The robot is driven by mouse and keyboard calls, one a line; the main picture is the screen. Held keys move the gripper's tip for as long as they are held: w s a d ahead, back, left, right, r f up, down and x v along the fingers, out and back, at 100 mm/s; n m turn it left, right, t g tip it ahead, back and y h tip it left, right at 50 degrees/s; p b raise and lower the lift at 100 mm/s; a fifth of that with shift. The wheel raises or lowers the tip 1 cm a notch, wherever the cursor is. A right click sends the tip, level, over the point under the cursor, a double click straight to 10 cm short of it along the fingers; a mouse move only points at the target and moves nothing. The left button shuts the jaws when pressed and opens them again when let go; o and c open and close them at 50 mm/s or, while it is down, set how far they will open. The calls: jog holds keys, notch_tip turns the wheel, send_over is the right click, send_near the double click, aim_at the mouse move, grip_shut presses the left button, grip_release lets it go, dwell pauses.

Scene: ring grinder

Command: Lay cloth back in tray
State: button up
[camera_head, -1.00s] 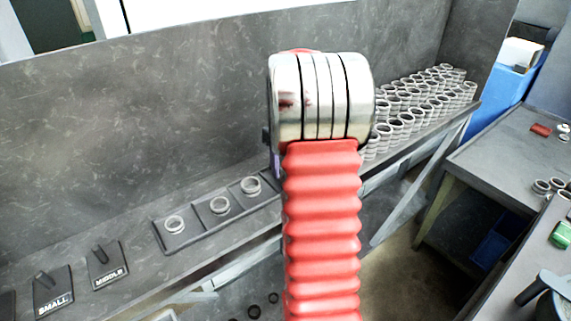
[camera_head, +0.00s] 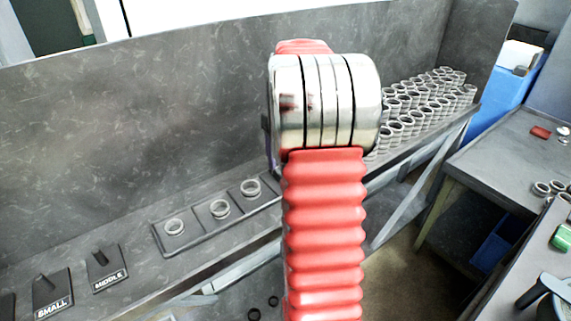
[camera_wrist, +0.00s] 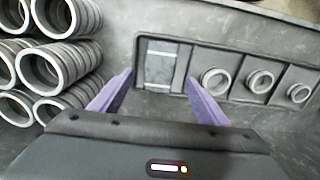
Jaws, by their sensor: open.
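In the wrist view, my gripper (camera_wrist: 158,77) has its two purple fingers spread wide, with nothing between them. Beyond the fingertips is a pale grey-blue folded piece, which looks like the cloth (camera_wrist: 160,68). It appears to lie flat in the left-end compartment of the dark tray (camera_wrist: 233,77). The gripper looks apart from it, but the exact gap is hard to tell. In the head view, the tray (camera_head: 197,229) shows on the bench. My arm hides the gripper and the cloth end there.
Three metal rings (camera_wrist: 214,80) sit in the other tray compartments. Many stacked rings (camera_wrist: 50,65) stand close at the left in the wrist view. A back wall (camera_head: 140,130) rises behind the bench. The SMALL (camera_head: 52,292) and MIDDLE (camera_head: 106,268) stands are at the left.

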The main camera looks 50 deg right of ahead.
notch_tip(320, 180, up, 8)
dwell(0.4)
dwell(0.6)
jog(key=s+a+r+n+t+h, duration=0.1)
jog(key=a+r, duration=0.1)
jog(key=a, duration=0.8)
jog(key=s+a+r+t, duration=0.1)
jog(key=a+r, duration=0.1)
jog(key=a, duration=0.9)
jog(key=s+a+f+t, duration=0.1)
jog(key=s+a+f, duration=0.2)
jog(key=s+a, duration=0.3)
jog(key=s+a+f+n+t+y, duration=0.1)
jog(key=s+a+f+t, duration=0.1)
jog(key=s+a, duration=0.4)
jog(key=a+f, duration=0.1)
jog(key=a, duration=0.4)
jog(key=shift+a+t, duration=0.15)
jog(key=shift+t, duration=0.15)
